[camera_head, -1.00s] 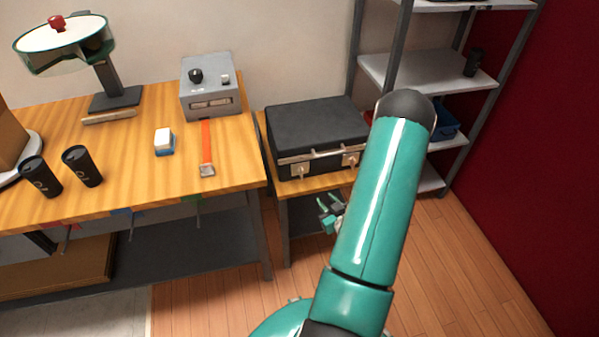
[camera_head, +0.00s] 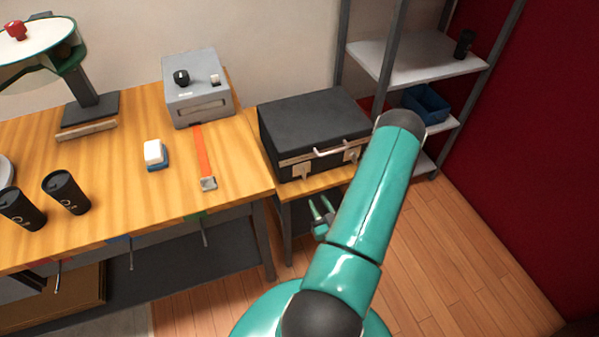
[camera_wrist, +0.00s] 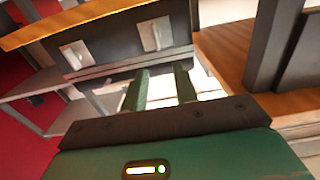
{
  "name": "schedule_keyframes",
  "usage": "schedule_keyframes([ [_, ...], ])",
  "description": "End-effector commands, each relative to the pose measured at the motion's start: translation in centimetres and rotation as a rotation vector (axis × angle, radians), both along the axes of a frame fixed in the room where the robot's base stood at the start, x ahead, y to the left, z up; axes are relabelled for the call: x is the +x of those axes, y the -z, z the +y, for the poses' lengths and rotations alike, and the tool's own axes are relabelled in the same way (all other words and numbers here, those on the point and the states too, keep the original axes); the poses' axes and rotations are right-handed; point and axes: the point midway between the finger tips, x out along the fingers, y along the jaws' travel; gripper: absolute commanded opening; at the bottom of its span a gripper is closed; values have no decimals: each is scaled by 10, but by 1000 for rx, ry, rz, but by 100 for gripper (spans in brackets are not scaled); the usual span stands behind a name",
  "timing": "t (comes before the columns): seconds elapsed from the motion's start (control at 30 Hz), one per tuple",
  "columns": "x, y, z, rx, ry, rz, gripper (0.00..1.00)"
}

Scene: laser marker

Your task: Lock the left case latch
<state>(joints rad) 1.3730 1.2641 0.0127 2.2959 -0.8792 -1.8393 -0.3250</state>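A closed black case (camera_head: 312,120) sits on a small wooden side table (camera_head: 325,183). Its front carries the left latch (camera_head: 301,171), the right latch (camera_head: 351,155) and a pale handle (camera_head: 330,152). In the wrist view, which looks upside down, the left latch (camera_wrist: 155,35) is on the right and the right latch (camera_wrist: 75,55) on the left. I cannot tell whether either latch is locked. My gripper (camera_head: 318,205) is below and in front of the case, apart from it. Its green fingers (camera_wrist: 162,82) are spread and empty.
A wooden workbench (camera_head: 110,160) stands left of the case, with a grey box (camera_head: 198,92), a white and blue block (camera_head: 154,154) and dark cups (camera_head: 66,192). A shelf rack (camera_head: 420,60) and a red wall (camera_head: 520,150) are at right. The floor (camera_head: 450,250) at front right is clear.

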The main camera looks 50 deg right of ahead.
Motion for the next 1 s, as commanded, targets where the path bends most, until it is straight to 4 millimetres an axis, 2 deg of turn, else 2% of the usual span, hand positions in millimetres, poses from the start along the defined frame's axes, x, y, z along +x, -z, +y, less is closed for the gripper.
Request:
schedule_keyframes([
  [0.17,9,0,-9,-2,3,0,29],
  [0.7,97,0,-59,-2,2,0,29],
  [0.83,109,0,-66,-2,4,1,29],
  [1.0,115,1,-69,0,4,2,29],
])
